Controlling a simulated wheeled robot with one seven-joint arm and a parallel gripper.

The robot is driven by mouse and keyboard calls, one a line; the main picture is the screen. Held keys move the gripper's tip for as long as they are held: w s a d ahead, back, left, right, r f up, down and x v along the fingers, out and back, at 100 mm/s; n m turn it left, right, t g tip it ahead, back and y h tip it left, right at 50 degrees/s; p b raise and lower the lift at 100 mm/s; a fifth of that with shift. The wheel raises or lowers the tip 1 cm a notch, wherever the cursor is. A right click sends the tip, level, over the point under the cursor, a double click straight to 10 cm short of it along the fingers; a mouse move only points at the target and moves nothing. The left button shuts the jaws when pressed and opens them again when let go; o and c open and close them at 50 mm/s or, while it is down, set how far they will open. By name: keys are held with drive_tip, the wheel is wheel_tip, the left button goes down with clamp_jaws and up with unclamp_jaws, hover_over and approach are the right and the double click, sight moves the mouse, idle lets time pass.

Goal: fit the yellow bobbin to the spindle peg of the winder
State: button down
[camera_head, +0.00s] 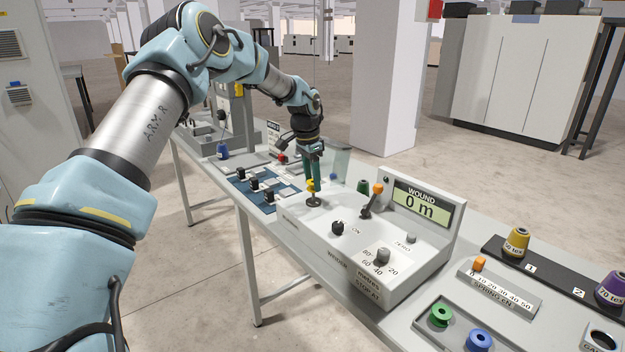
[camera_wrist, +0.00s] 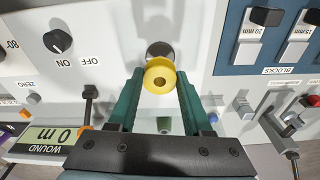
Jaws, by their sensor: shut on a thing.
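The yellow bobbin (camera_head: 310,185) is between the green fingers of my gripper (camera_head: 314,180), directly over the front left part of the winder (camera_head: 330,240). In the wrist view the bobbin (camera_wrist: 160,76) shows end-on with its centre hole visible, and my gripper (camera_wrist: 158,92) is shut on it. The dark round spindle base (camera_head: 314,202) lies just below the bobbin; in the wrist view part of this base (camera_wrist: 159,49) shows beyond the bobbin's rim. The peg itself is mostly hidden, and I cannot tell whether its tip is inside the hole.
The winder has a black knob (camera_head: 337,228), an orange-tipped lever (camera_head: 372,198) and a display (camera_head: 420,206) reading 0 m. A blue panel with blocks (camera_head: 253,183) lies to the left. Green (camera_head: 440,315) and blue (camera_head: 479,340) bobbins sit at front right.

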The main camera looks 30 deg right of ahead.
sight(313, 189)
drive_tip(key=shift+f+b, duration=0.95)
drive_tip(key=shift+f, duration=0.95)
drive_tip(key=shift+c, duration=1.2)
unclamp_jaws()
drive_tip(key=shift+r, duration=0.1)
drive_tip(key=r+b, duration=0.1)
drive_tip(key=r, duration=0.2)
drive_tip(key=a+r+b, duration=0.1)
drive_tip(key=r, duration=0.3)
drive_tip(key=r+b, duration=0.1)
drive_tip(key=r, duration=0.2)
drive_tip(key=shift+a+r, duration=0.15)
drive_tip(key=shift+r, duration=0.2)
